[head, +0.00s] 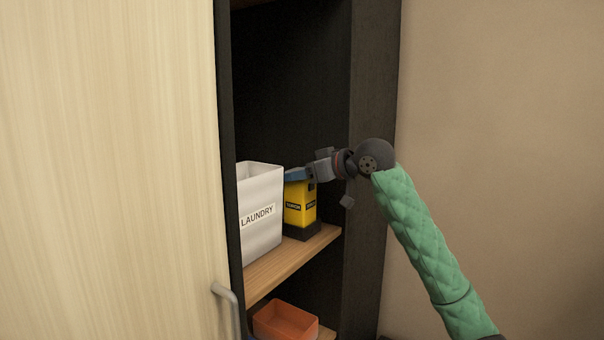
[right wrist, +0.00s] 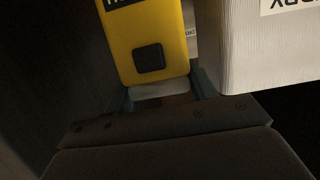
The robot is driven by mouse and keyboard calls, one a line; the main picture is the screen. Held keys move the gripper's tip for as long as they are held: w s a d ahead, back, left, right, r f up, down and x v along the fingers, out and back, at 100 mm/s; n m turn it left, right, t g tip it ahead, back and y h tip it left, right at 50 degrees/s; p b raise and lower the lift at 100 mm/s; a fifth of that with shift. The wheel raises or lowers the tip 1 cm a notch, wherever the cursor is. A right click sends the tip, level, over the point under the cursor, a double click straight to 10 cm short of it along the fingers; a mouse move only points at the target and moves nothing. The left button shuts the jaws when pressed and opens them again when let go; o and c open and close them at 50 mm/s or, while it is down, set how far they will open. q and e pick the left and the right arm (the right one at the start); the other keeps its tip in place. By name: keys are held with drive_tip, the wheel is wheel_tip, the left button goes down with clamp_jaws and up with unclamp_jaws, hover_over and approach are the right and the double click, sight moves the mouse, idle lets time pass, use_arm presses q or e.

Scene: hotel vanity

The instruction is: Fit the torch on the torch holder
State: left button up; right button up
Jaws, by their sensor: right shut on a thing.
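The yellow torch (head: 300,207) stands upright on the wooden shelf, right of the laundry box. It carries black labels. Its black lower part (head: 303,232) looks like the torch holder around its foot; I cannot tell how deep the torch sits in it. My right gripper (head: 296,175) reaches in from the right and is shut on the torch's top end. In the right wrist view the torch (right wrist: 145,35) shows a dark square button, with my gripper's fingers (right wrist: 162,97) on either side of its near end. My left gripper is out of view.
A white laundry box (head: 262,225) stands close left of the torch. The shelf (head: 290,262) sits in a dark cabinet, with its side wall (head: 370,220) at right. A pale door (head: 110,170) covers the left. An orange bin (head: 285,322) is below.

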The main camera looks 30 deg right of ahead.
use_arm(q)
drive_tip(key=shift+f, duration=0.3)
use_arm(e)
drive_tip(key=shift+f, duration=0.5)
drive_tip(key=o, duration=1.5)
drive_tip(key=shift+b+v, duration=0.7)
drive_tip(key=shift+v, duration=0.35)
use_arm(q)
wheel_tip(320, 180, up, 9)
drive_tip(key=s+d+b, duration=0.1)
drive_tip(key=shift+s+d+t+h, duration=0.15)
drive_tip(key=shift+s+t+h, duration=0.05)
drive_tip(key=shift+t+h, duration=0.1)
use_arm(e)
drive_tip(key=shift+v, duration=2.85)
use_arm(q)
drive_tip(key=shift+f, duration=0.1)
